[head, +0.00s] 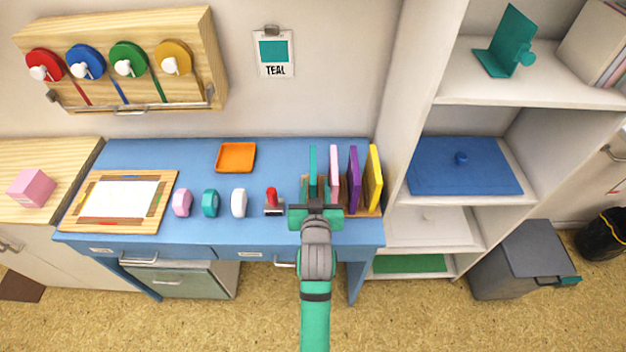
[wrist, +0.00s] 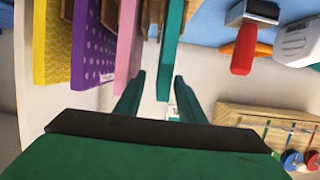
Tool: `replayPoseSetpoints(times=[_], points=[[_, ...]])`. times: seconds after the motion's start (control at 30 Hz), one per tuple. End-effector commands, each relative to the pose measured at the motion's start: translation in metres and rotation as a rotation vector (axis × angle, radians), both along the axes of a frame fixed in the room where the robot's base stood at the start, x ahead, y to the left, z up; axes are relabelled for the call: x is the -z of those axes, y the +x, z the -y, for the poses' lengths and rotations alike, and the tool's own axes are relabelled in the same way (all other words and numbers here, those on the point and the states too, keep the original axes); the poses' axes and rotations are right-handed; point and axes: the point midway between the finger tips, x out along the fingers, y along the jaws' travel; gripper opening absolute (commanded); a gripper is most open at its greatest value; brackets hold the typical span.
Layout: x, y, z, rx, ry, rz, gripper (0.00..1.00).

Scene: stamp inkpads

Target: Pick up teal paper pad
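The teal paper pad (head: 312,163) stands upright at the left of a row of pads in a wooden holder on the blue desk. My gripper (head: 316,207) is at the front of this holder, in line with the teal pad. In the wrist view the scene is upside down. There my gripper (wrist: 160,77) is open, and the teal pad (wrist: 169,55) shows between its two fingers. I cannot tell how deep the pad lies between them, and no grip shows. The pad's lower part is hidden in the head view.
Pink (head: 333,166), purple (head: 353,175) and yellow (head: 373,178) pads stand close to the right. A red-handled stamp (head: 272,200) stands to the left. An orange tray (head: 236,157) lies behind. A white shelf unit (head: 398,120) rises at the desk's right end. A wall card (head: 274,52) reads TEAL.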

Motion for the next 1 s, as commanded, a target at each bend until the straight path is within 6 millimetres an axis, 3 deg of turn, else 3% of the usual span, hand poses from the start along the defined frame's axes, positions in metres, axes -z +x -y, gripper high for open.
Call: replayPoseSetpoints(times=[0.33, 0.6, 0.93, 1.0], points=[[0.007, 0.028, -0.002, 0.000, -0.001, 0.001, 0.36], [0.015, 0.062, -0.006, 0.001, 0.000, 0.000, 0.36], [0.018, 0.069, -0.006, 0.001, 0.000, 0.000, 0.36], [0.018, 0.069, -0.006, 0.001, 0.000, 0.000, 0.22]])
